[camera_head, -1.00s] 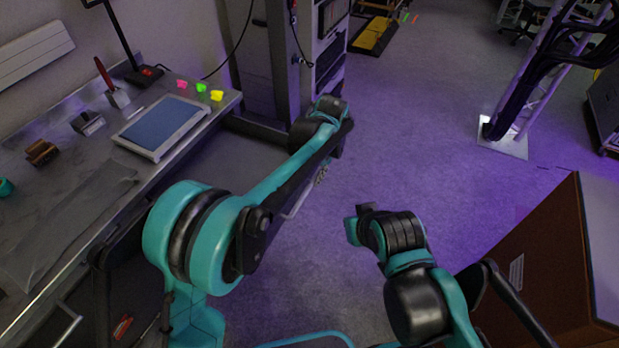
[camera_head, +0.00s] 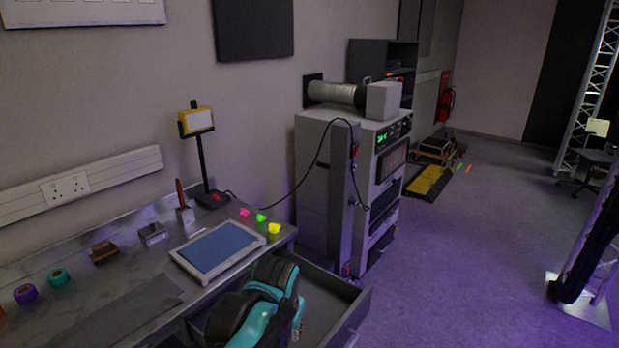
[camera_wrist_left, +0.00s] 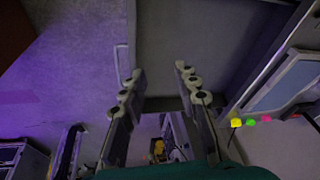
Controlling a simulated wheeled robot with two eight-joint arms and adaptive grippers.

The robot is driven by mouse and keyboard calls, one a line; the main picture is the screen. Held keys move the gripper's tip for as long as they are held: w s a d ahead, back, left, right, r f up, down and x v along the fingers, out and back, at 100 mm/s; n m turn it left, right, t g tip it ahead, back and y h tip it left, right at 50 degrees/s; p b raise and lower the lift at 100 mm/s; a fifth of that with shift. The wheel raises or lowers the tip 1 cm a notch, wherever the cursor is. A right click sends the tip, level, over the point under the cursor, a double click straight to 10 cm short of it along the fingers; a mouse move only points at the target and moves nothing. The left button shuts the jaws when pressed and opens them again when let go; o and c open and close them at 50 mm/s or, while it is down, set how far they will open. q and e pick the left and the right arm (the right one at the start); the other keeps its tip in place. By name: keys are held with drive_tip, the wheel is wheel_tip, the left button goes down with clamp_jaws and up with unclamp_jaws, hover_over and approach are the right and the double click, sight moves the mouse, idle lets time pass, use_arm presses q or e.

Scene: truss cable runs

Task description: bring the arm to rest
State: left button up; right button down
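My left arm (camera_head: 262,308) shows at the bottom of the head view, folded beside the bench and over the open drawer. Its gripper cannot be made out there. In the left wrist view my left gripper (camera_wrist_left: 160,88) has its two dark fingers apart with nothing between them. The grey inside of the drawer (camera_wrist_left: 195,45) lies beyond the fingertips, and I cannot tell how far off it is. My right arm and gripper are in neither current view.
The bench (camera_head: 130,285) on the left holds a blue-topped tray (camera_head: 217,248), tape rolls (camera_head: 58,278) and small coloured pieces (camera_head: 274,228). The open drawer (camera_head: 355,307) juts out from it. A grey equipment cabinet (camera_head: 325,190) stands behind. Floor to the right is clear up to a truss base (camera_head: 578,300).

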use_arm(q)
drive_tip(key=s+a+f+n+t, duration=0.3)
drive_tip(key=s+a+n, duration=0.1)
drive_tip(key=s+a, duration=0.8)
drive_tip(key=shift+s+a+t, duration=0.15)
drive_tip(key=shift+s+t, duration=0.15)
drive_tip(key=shift+s, duration=0.55)
drive_tip(key=shift+a, duration=0.1)
